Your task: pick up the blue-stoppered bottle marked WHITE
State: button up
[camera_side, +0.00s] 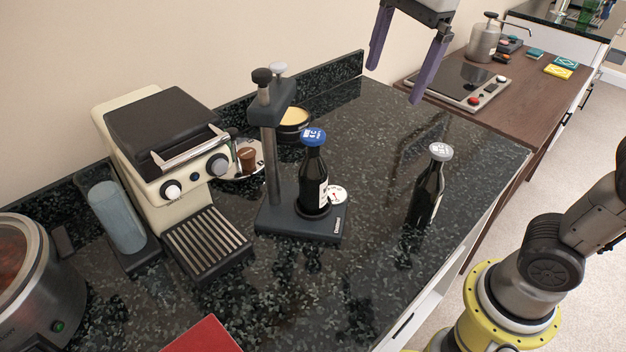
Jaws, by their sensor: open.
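A dark bottle with a blue stopper (313,172) stands upright on the base of a black stand (272,221) with a post and an overhanging arm. Its label is partly turned away and I cannot read it. A second dark bottle with a grey-white stopper (428,190) stands upright on the counter to the right, apart from the stand. My gripper (393,85) is open and empty, with its purple fingers spread. It is high in the picture, above and apart from both bottles.
A cream machine (165,150) with a drip tray (208,243) stands left of the stand. A round tin (294,122) and a small brown item (247,159) sit behind it. A red item (203,336) lies at the front. The dark counter (370,275) is clear between the bottles.

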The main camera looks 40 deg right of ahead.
aim_at(313, 166)
jog(key=shift+m+g, duration=0.3)
jog(key=shift+g, duration=0.6)
jog(key=w+a+f, duration=0.1)
jog(key=w+a, duration=0.1)
jog(key=w, duration=0.1)
jog(key=w+a+f, duration=0.1)
jog(key=w+a, duration=0.1)
jog(key=w, duration=0.1)
jog(key=w+a+f, duration=0.1)
jog(key=w+a, duration=0.1)
jog(key=shift+w+a+f, duration=0.25)
jog(key=shift+w+f, duration=0.1)
jog(key=shift+w, duration=0.05)
jog(key=f, duration=0.6)
jog(key=a+f, duration=0.1)
jog(key=f, duration=0.2)
jog(key=shift+f, duration=0.25)
jog(key=shift+a+f, duration=0.15)
jog(key=shift+f, duration=1.3)
jog(key=shift+a+f, duration=0.1)
jog(key=shift+f, duration=1.35)
jog(key=shift+c, duration=0.2)
jog(key=shift+r, duration=0.1)
grip_shut()
